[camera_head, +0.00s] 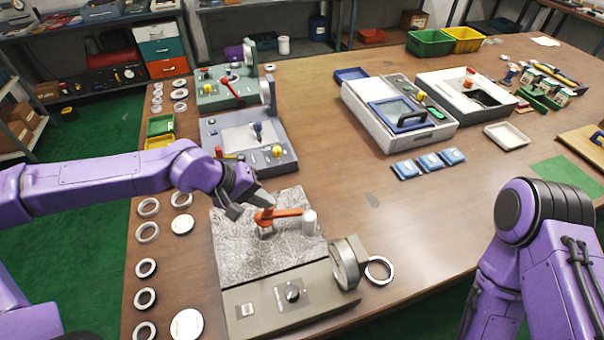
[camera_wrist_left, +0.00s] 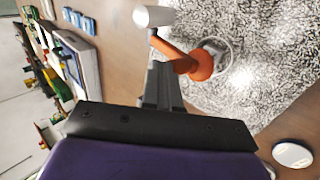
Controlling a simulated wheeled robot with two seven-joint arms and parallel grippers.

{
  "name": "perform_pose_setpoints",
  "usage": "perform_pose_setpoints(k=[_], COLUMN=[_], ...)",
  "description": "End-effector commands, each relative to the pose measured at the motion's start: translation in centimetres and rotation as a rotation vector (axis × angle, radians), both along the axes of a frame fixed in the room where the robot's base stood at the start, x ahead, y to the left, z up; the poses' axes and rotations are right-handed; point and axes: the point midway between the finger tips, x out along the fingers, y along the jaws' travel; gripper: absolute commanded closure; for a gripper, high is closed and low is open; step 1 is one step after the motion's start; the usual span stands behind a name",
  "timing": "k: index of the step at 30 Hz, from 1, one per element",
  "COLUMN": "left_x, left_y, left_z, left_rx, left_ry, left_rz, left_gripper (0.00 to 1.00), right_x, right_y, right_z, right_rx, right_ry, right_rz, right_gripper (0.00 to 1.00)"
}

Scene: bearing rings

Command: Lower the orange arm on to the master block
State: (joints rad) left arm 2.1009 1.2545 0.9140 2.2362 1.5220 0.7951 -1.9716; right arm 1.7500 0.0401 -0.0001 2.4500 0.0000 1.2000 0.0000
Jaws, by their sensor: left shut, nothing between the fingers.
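The orange arm (camera_head: 287,213) reaches left from a pale post (camera_head: 309,223) on the gauge stand's mottled plate (camera_head: 235,255). It looks roughly level, and its rounded free end is at the left. A small grey round piece (camera_head: 266,233) under that end may be the master block; I cannot tell if they touch. In the left wrist view the orange arm (camera_wrist_left: 182,55) lies just beyond the fingertips, beside a grey round piece (camera_wrist_left: 222,52). My left gripper (camera_head: 250,203) is shut and empty, close to the arm's free end. It also shows in the wrist view (camera_wrist_left: 160,72). My right gripper is out of view.
The stand's dial (camera_head: 345,264) and knob panel (camera_head: 290,298) are at the front. A loose ring (camera_head: 380,269) lies right of the dial. Several rings and discs line the table's left edge. A grey-blue device (camera_head: 250,140) stands behind. The middle of the table is mostly clear.

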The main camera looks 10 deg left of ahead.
Motion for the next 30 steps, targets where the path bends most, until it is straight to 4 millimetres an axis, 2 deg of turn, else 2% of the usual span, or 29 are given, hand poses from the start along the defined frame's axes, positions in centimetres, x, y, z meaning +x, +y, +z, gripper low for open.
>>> perform_pose_setpoints(k=[8, 18, 30], left_x=[-0.9, -1.2, -1.4], left_y=[1.6, 2.2, 2.3], left_z=[-2.2, -3.4, -3.8], left_rx=[-0.162, -0.153, -0.15], left_ry=[-0.09, -0.088, -0.078], left_rz=[0.008, 0.003, 0.003], left_gripper=[1.0, 1.0, 1.0], right_x=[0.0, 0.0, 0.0], right_y=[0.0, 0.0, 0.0], right_z=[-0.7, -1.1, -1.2], right_rx=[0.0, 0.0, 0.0], right_ry=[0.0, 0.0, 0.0], right_rz=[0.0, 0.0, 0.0], right_gripper=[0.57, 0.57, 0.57])
